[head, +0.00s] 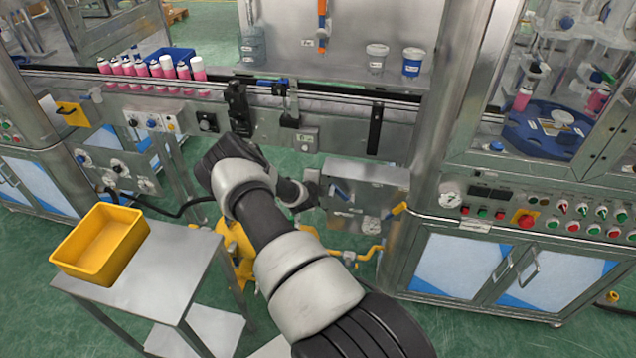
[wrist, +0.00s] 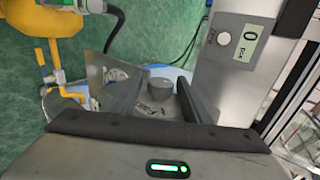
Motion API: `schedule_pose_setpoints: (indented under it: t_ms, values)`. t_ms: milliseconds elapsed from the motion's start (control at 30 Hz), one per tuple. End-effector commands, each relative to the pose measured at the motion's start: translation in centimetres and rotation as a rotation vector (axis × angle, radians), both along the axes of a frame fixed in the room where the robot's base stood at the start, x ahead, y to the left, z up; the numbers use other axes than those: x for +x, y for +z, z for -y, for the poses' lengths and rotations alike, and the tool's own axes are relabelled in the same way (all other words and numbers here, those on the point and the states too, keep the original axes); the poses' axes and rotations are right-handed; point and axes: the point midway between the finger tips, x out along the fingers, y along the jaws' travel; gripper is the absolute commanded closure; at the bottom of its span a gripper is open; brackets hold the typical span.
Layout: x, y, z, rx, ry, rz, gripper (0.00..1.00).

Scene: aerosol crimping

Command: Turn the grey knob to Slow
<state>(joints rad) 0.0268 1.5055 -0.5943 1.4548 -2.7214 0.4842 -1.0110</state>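The grey knob (wrist: 160,86) shows in the wrist view as a short round cap, with a small printed label (wrist: 150,109) just below it. The label is too small to read, so I cannot tell the knob's setting. My gripper (wrist: 156,84) is open, with one finger to the left of the knob and one to the right. The knob appears between the fingers or just beyond them; I cannot tell whether they touch it. In the head view my gripper (head: 312,187) is beside a grey metal box (head: 370,178), and I cannot make out the knob there.
A panel with a button and a display (wrist: 249,42) reading 0 psi stands close on the right in the wrist view. Yellow piping (wrist: 45,75) is on the left. In the head view, a trolley (head: 165,275) with a yellow bin (head: 100,245) stands left of my arm.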

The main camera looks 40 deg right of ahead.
Motion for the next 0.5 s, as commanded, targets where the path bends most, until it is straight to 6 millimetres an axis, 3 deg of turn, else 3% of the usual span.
schedule_pose_setpoints:
  t_ms: [333,500]
  values:
    - [-0.1,0.2,-0.1,-0.001,-0.001,0.000,0.54]
    - [-1.3,1.5,-1.5,0.000,-0.001,0.000,0.54]
